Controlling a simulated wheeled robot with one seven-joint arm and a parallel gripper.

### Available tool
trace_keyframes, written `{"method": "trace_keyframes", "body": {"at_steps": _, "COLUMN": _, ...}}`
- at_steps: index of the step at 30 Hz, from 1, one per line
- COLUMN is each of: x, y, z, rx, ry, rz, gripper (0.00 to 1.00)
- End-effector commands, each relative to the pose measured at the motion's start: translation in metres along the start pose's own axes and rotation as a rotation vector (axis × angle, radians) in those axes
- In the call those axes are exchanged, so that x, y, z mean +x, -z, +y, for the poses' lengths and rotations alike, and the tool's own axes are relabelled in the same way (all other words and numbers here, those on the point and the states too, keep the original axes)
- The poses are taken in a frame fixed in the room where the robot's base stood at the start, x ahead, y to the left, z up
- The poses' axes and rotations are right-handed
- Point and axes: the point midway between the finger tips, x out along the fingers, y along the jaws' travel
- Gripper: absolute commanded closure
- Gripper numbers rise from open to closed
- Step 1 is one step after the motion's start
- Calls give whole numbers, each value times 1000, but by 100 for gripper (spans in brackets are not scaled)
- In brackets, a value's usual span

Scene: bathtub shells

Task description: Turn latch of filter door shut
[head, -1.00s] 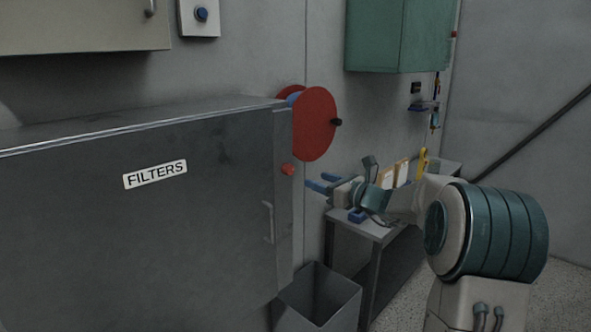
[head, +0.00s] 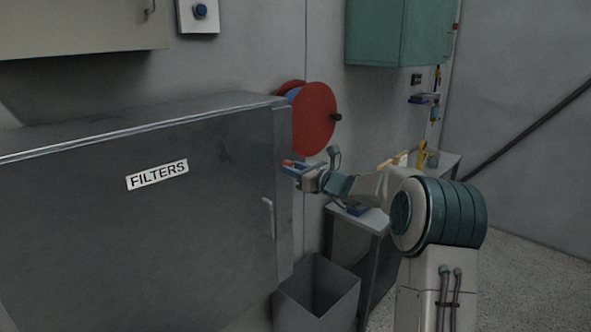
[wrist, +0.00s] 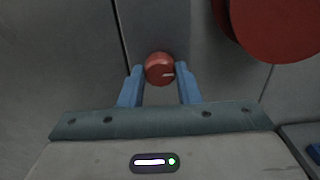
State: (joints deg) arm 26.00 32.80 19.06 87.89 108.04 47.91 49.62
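The filter door (head: 90,230) is a dark grey panel labelled FILTERS, with a light handle (head: 268,217) near its right edge. It looks closed in the head view. The latch is a round red knob (wrist: 159,68) with a short white mark, seen in the wrist view; it also shows in the head view (head: 288,163), partly covered by my fingers. My gripper (head: 292,168) is at the right side of the cabinet. In the wrist view its two blue fingers (wrist: 160,80) are apart, one on each side of the knob. I cannot tell whether they touch it.
A red reel (head: 312,118) hangs on the wall just above my gripper. A grey open bin (head: 318,290) stands below. A small side table (head: 370,219) with several items is under my arm. A green wall cabinet (head: 395,35) is above right.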

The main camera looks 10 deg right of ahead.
Motion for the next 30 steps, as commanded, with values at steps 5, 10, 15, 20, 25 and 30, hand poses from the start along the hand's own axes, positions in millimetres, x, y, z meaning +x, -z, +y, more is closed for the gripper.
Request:
{"method": "trace_keyframes", "body": {"at_steps": 5, "x": 0, "y": 0, "z": 0, "rx": 0, "ry": 0, "rz": 0, "gripper": 93}}
{"method": "trace_keyframes", "body": {"at_steps": 10, "x": 0, "y": 1, "z": 0, "rx": -13, "ry": 0, "rz": 0, "gripper": 93}}
{"method": "trace_keyframes", "body": {"at_steps": 15, "x": 0, "y": 4, "z": 0, "rx": -70, "ry": 1, "rz": -2, "gripper": 93}}
{"method": "trace_keyframes", "body": {"at_steps": 20, "x": -1, "y": 7, "z": 0, "rx": -172, "ry": 2, "rz": -2, "gripper": 93}}
{"method": "trace_keyframes", "body": {"at_steps": 25, "x": -1, "y": 8, "z": 0, "rx": -321, "ry": 2, "rz": -3, "gripper": 93}}
{"method": "trace_keyframes", "body": {"at_steps": 30, "x": 0, "y": 8, "z": 0, "rx": -483, "ry": 1, "rz": -3, "gripper": 93}}
